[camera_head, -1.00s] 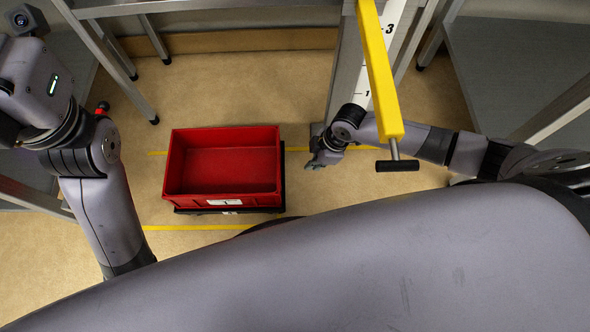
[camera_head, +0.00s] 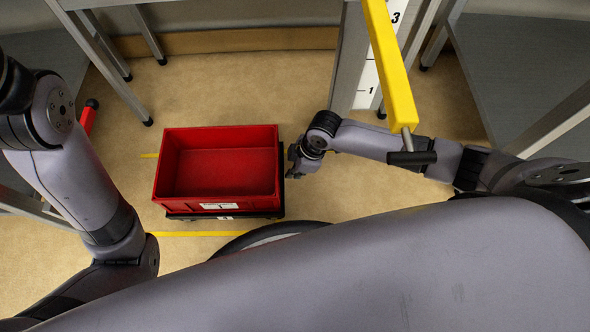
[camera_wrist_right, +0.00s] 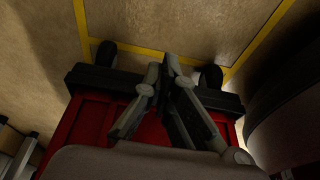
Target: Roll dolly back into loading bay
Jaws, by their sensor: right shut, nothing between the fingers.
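The dolly (camera_head: 277,209) is a low black platform under a red crate (camera_head: 220,190), and little of it shows. The dolly's black edge also shows in the right wrist view (camera_wrist_right: 95,78), with the red crate (camera_wrist_right: 85,128) behind it. My right gripper (camera_head: 294,172) is at the crate's right side. In the right wrist view my right gripper (camera_wrist_right: 168,65) has its fingertips together over the dolly's edge, with nothing between them. I cannot tell whether it touches the dolly. Yellow floor lines (camera_head: 190,234) run by the dolly. My left gripper is out of view.
A yellow bar (camera_head: 390,60) with a black handle (camera_head: 411,158) hangs above my right arm. A grey post (camera_head: 350,60) stands behind my right forearm, beside a numbered white strip (camera_head: 368,85). Tables stand left and right. The floor behind the crate is clear.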

